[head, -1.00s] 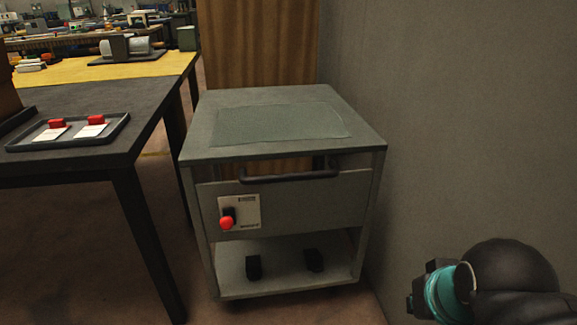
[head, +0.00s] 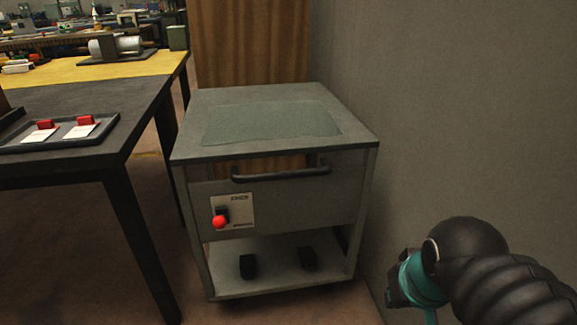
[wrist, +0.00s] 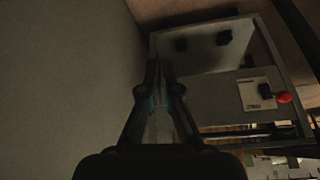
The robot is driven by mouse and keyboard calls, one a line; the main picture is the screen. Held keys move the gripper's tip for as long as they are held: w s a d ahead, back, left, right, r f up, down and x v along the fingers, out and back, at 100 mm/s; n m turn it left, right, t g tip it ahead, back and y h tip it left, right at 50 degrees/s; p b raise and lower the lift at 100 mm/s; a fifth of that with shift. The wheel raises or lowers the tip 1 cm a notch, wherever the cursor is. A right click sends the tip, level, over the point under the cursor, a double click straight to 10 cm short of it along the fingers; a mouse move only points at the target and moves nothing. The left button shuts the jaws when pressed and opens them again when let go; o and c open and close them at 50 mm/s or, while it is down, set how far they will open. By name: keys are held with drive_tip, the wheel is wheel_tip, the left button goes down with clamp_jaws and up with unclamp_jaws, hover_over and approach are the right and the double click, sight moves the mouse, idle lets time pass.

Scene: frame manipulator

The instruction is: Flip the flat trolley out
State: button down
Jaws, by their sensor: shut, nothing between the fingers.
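The trolley (head: 360,148) is a grey-green, box-like cart with a flat top. It stands upright against the wall in the head view. A dark bar handle (head: 281,173) runs across its front, above a panel with a red knob (head: 219,222) on a white label plate. My gripper (wrist: 156,66) is shut and empty in the wrist view. There the trolley appears upside down to the right, with the knob (wrist: 284,97) at the right. The fingertips overlap the trolley's edge in that picture; I cannot tell whether they touch it. The fingers do not show clearly in the head view.
A plain grey wall (head: 440,120) runs close along the trolley's right side. A dark table (head: 90,165) with a tray (head: 100,135) of red-topped items stands to the left. A brown corrugated panel (head: 250,45) is behind. Two black blocks lie on the lower shelf (head: 280,265).

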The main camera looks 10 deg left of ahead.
drive_tip(key=w+a+r+n+g, duration=0.1)
drive_tip(key=w+a, duration=0.2)
drive_tip(key=w, duration=0.3)
drive_tip(key=w+a+r+n, duration=0.1)
drive_tip(key=w+a+r, duration=0.1)
drive_tip(key=w+a, duration=0.3)
wheel_tip(320, 180, up, 11)
hover_over(304, 172)
drive_tip(key=s+a, duration=0.1)
drive_tip(key=a, duration=0.1)
drive_tip(key=shift+s+y+b, duration=0.2)
drive_tip(key=shift+y+b, duration=0.2)
drive_tip(key=shift+b, duration=0.05)
drive_tip(key=shift+f, duration=0.1)
drive_tip(key=d+b+x, duration=0.1)
drive_tip(key=x, duration=0.8)
drive_tip(key=shift+w+a+f, duration=0.25)
drive_tip(key=shift+a+f, duration=0.1)
drive_tip(key=shift+a, duration=0.15)
